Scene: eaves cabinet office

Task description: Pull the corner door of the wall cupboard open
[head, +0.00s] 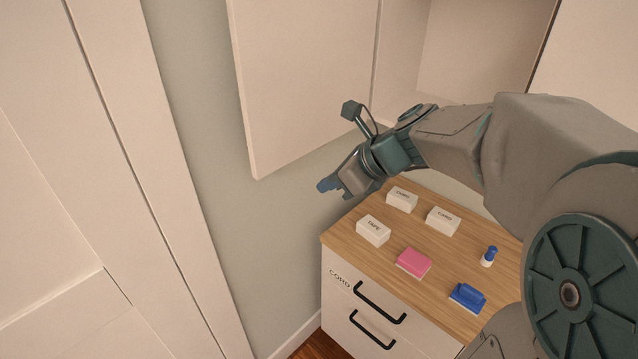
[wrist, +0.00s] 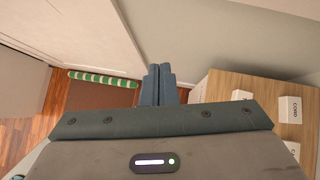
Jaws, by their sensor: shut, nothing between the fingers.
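The wall cupboard (head: 475,60) is at the top of the head view, with part of its pale, empty interior showing. The corner door (head: 300,85), a plain pale panel, stands swung out at the left of the opening, its free edge toward the grey wall. No handle shows on its visible face. My gripper (head: 326,187) is shut and empty. In the picture it is below the door's lower edge, above the drawer unit's back left; I see no contact with the door. The wrist view shows the closed fingertips (wrist: 160,68) together.
A drawer unit (head: 345,262) with a wooden top stands below, bearing labelled white boxes (head: 373,231), a pink block (head: 413,263), a blue stamp-like item (head: 467,298) and a small blue-topped item (head: 488,257). Pale panelling (head: 60,180) fills the left. A green-and-white striped roll (wrist: 102,79) lies on the floor.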

